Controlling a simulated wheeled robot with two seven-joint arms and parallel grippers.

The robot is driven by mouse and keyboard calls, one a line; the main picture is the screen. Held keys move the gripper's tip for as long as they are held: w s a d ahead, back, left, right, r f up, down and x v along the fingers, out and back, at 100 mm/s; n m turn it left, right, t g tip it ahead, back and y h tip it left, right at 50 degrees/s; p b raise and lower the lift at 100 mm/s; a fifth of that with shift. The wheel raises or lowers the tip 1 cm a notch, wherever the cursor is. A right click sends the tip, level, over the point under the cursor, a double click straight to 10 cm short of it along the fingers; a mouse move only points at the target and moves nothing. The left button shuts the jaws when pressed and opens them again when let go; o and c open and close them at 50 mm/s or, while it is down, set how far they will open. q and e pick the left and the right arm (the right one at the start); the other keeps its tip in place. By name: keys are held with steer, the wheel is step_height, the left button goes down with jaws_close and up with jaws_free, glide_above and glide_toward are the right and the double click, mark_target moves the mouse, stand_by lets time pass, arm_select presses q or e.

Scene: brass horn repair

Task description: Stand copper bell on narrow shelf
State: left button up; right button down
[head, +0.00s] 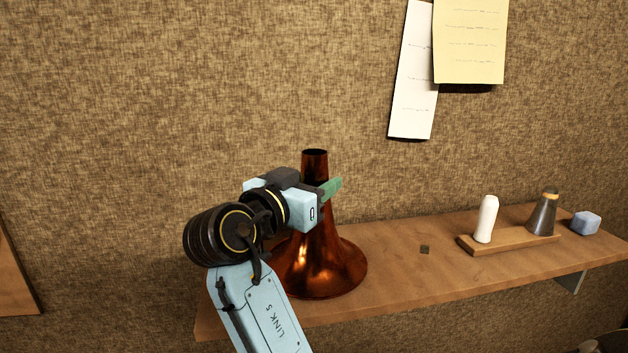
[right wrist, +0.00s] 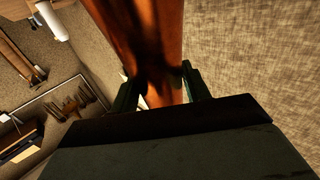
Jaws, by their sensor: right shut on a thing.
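The copper bell (head: 325,268) stands upright, wide flare down, at the left part of the narrow wooden shelf (head: 400,262) in the head view. Its flare appears to rest on the shelf top, though my arm hides its left side. My right gripper (head: 328,188) is shut on the bell's narrow neck, below the open top end. In the right wrist view the copper neck (right wrist: 150,50) passes between the two dark green fingers (right wrist: 162,92). My left gripper is in neither view.
Farther right on the shelf, a wooden tray (head: 510,243) holds a white bottle-like piece (head: 486,219) and a grey cone (head: 544,214). A blue block (head: 585,223) sits beyond. A fabric-covered wall stands behind.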

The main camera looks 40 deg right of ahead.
steer(key=shift+f, duration=0.15)
steer(key=c, duration=1.1)
jaws_free()
steer(key=shift+f, duration=0.1)
steer(key=o, duration=0.4)
steer(key=shift+r, duration=0.25)
steer(key=b+v, duration=0.3)
steer(key=v, duration=0.4)
steer(key=shift+a, duration=0.3)
steer(key=shift+s, duration=0.1)
